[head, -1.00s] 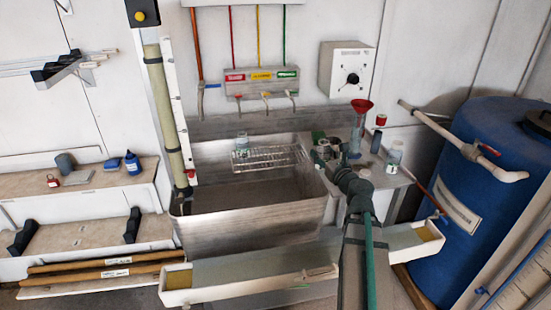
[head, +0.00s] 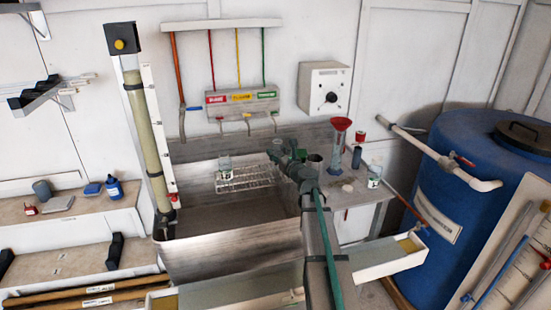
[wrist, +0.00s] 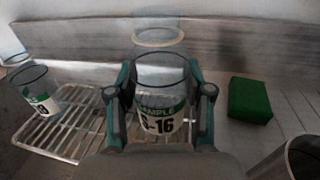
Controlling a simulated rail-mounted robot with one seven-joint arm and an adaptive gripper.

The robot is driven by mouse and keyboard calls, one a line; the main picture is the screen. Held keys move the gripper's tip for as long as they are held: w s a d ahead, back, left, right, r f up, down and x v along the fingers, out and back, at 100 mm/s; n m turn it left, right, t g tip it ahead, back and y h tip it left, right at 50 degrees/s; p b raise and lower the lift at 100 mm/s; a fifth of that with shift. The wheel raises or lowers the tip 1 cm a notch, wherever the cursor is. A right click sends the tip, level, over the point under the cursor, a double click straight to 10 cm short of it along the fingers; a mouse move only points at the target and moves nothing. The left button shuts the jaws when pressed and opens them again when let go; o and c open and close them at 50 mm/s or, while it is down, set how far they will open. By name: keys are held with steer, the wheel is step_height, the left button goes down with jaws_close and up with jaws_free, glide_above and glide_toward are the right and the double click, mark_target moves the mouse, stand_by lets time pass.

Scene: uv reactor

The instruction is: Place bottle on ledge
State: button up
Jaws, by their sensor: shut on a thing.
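My gripper (wrist: 162,88) is shut on a clear bottle (wrist: 160,77) with a green and white label reading S-16. The bottle is upright, its label facing the wrist camera. In the head view my gripper (head: 276,151) is by the right rear of the steel sink; the held bottle cannot be made out there. A second labelled bottle (wrist: 38,92) stands on the wire rack (wrist: 70,132), left of my gripper; it also shows in the head view (head: 225,167). Another bottle (head: 374,175) stands on the side bench (head: 350,208). Which surface is the ledge is unclear.
A green block (wrist: 250,99) lies right of the held bottle, with a metal vessel (wrist: 292,160) nearer. Taps on a panel (head: 243,102) hang above the sink (head: 235,247). A red funnel (head: 341,124) and a blue barrel (head: 470,190) are to the right.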

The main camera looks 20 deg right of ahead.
steer(key=shift+w, duration=0.3)
steer(key=shift+w+a+f, duration=0.1)
steer(key=shift+w+f, duration=0.2)
steer(key=shift+f, duration=0.3)
steer(key=shift+w+f, duration=0.25)
steer(key=shift+f, duration=0.95)
steer(key=shift+f, duration=0.1)
steer(key=shift+f+b, duration=0.15)
steer(key=shift+b, duration=0.2)
steer(key=o, duration=1)
